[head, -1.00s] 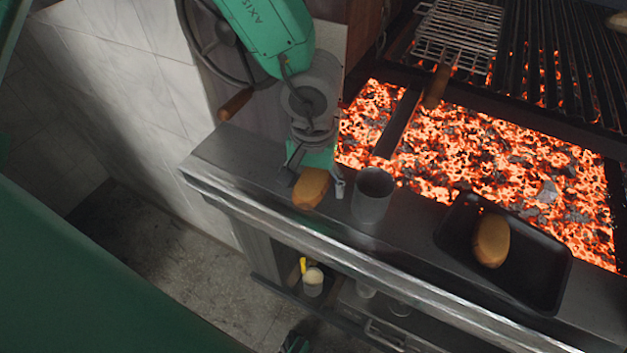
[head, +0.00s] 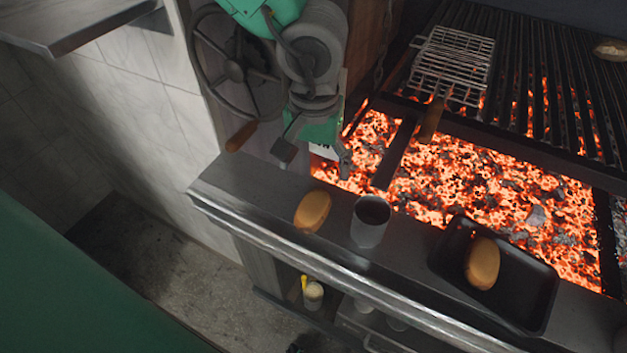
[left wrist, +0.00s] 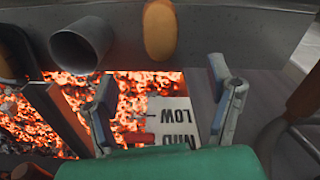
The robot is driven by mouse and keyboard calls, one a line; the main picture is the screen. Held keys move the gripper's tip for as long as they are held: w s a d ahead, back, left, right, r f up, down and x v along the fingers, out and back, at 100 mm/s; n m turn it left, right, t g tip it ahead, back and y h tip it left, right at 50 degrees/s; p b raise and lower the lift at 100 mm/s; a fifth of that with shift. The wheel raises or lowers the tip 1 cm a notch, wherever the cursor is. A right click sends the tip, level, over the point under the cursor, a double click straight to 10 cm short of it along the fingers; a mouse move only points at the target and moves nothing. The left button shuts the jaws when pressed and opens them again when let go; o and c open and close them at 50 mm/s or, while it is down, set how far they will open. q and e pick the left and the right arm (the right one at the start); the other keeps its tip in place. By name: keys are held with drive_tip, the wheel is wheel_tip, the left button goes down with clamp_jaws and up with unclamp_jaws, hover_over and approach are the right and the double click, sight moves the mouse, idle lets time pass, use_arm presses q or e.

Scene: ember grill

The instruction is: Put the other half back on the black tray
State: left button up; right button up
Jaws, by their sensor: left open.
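One golden-brown bread half (head: 312,211) lies on the steel ledge, left of a grey metal cup (head: 370,221). The other half (head: 482,262) lies in the black tray (head: 522,303) at the right of the ledge. My left gripper (head: 316,158) is open and empty, over the inner side of the ledge by the coals, apart from the ledge half. In the left wrist view that half (left wrist: 160,28) is beyond the spread fingertips (left wrist: 165,92), with nothing between them. My right gripper does not show.
Glowing coals (head: 450,180) lie right behind the ledge (head: 225,190). A wire grill basket (head: 455,62) rests at the back, its handle over the coals. A handwheel (head: 235,65) is at the left. A shelf below holds a small container (head: 313,294).

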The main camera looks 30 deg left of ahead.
use_arm(q)
wheel_tip(320, 180, up, 2)
drive_tip(key=s+r+m+t+p, duration=0.1)
drive_tip(key=m+p, duration=0.1)
drive_tip(key=p, duration=0.6)
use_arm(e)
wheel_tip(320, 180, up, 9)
use_arm(q)
drive_tip(key=b, duration=0.6)
hover_over(314, 204)
drive_tip(key=f, duration=0.8)
drive_tip(key=shift+s+d+f, duration=0.15)
drive_tip(key=shift+s+f, duration=0.15)
drive_tip(key=shift+f, duration=0.05)
drive_tip(key=shift+w+d+f+b, duration=0.15)
drive_tip(key=shift+f+b, duration=0.6)
drive_tip(key=shift+b, duration=0.2)
drive_tip(key=f+b, duration=0.2)
drive_tip(key=f, duration=0.1)
drive_tip(key=f+b, duration=0.1)
drive_tip(key=b, duration=0.1)
drive_tip(key=shift+w+a+f, duration=0.2)
drive_tip(key=shift+a+f, duration=0.05)
drive_tip(key=shift+a, duration=0.15)
drive_tip(key=shift+r, duration=0.1)
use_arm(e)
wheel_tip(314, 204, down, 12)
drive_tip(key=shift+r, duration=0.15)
